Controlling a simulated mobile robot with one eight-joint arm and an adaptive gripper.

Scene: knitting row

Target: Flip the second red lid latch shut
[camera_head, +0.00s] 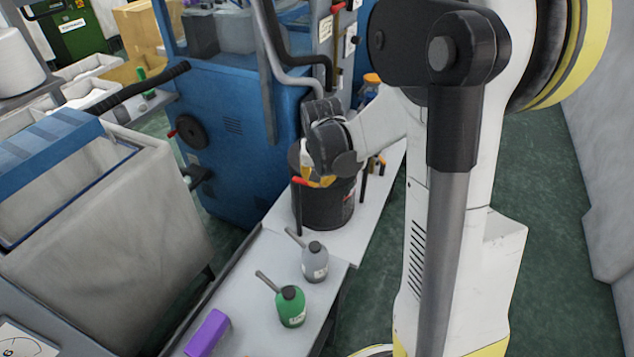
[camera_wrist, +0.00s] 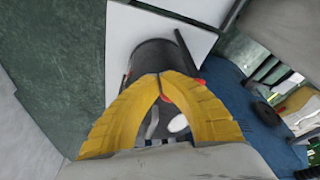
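A black drum (camera_head: 326,207) stands on the white bench, and it also shows behind the fingers in the wrist view (camera_wrist: 153,56). A red latch (camera_head: 299,181) sits at its upper left rim in the head view. Red pieces show at the drum's rim in the wrist view, one (camera_wrist: 168,98) beside the inner edge of the right finger. My gripper (camera_wrist: 158,76) has yellow fingers whose tips meet over the drum, with nothing clearly between them. In the head view my gripper (camera_head: 318,181) is at the drum's top, hiding much of the lid. Which latch is second I cannot tell.
A grey bottle (camera_head: 314,263), a green bottle (camera_head: 291,307) and a purple block (camera_head: 208,333) stand on the bench nearer the camera. A blue machine (camera_head: 225,130) with hanging tubes is close behind the drum. A grey bin (camera_head: 120,230) is at left.

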